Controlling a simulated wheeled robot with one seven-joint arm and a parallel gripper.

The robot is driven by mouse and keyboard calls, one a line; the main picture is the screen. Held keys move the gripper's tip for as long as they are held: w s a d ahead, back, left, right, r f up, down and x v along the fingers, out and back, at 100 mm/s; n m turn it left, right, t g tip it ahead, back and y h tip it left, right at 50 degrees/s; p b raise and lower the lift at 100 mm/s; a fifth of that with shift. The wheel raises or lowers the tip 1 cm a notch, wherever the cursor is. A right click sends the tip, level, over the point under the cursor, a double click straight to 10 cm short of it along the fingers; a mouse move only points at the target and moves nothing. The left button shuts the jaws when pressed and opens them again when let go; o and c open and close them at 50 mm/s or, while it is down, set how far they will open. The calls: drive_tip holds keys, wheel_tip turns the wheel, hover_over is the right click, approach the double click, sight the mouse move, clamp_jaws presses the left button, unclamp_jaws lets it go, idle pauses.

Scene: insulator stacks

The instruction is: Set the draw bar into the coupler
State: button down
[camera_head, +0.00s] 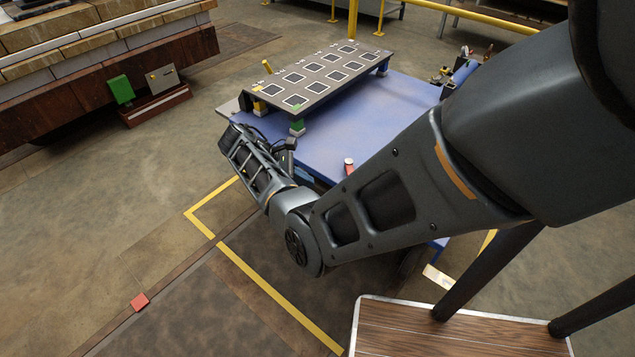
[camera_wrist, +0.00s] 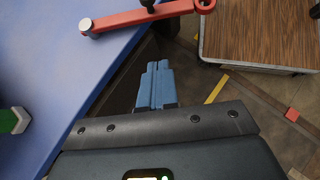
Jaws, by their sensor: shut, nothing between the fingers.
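A red bar (camera_wrist: 135,17), which looks like the draw bar, crosses the top of the wrist view. In the head view my arm hides the fingers. I cannot make out the coupler for certain.
The blue cart (camera_head: 385,115) carries a dark rack (camera_head: 322,78) with square markings. A wood-topped cart (camera_head: 440,335) stands at the lower right; its top also shows in the wrist view (camera_wrist: 260,30).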

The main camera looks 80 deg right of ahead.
drive_tip(key=s+r+x, duration=0.2)
drive_tip(key=x, duration=0.9)
drive_tip(key=shift+d+f+b, duration=0.15)
drive_tip(key=shift+d+b, duration=0.1)
drive_tip(key=shift+b, duration=0.2)
drive_tip(key=shift+s+p, duration=0.25)
drive_tip(key=shift+p, duration=0.05)
drive_tip(key=s+n+t+h+p, duration=0.1)
drive_tip(key=s+n+p, duration=0.1)
drive_tip(key=s+p, duration=0.1)
drive_tip(key=s+d+n+t+h+p, duration=0.1)
drive_tip(key=s+n+h+p, duration=0.1)
drive_tip(key=n+p, duration=0.1)
drive_tip(key=s+d+n+t+h+p, duration=0.1)
drive_tip(key=s+n+h+p, duration=0.1)
drive_tip(key=s+p, duration=0.1)
drive_tip(key=shift+s+d+n, duration=0.2)
drive_tip(key=shift+s+n, duration=0.1)
drive_tip(key=shift+s+d+t, duration=0.25)
drive_tip(key=shift+t, duration=0.05)
drive_tip(key=shift+s+d, duration=0.55)
drive_tip(key=shift+s, duration=0.1)
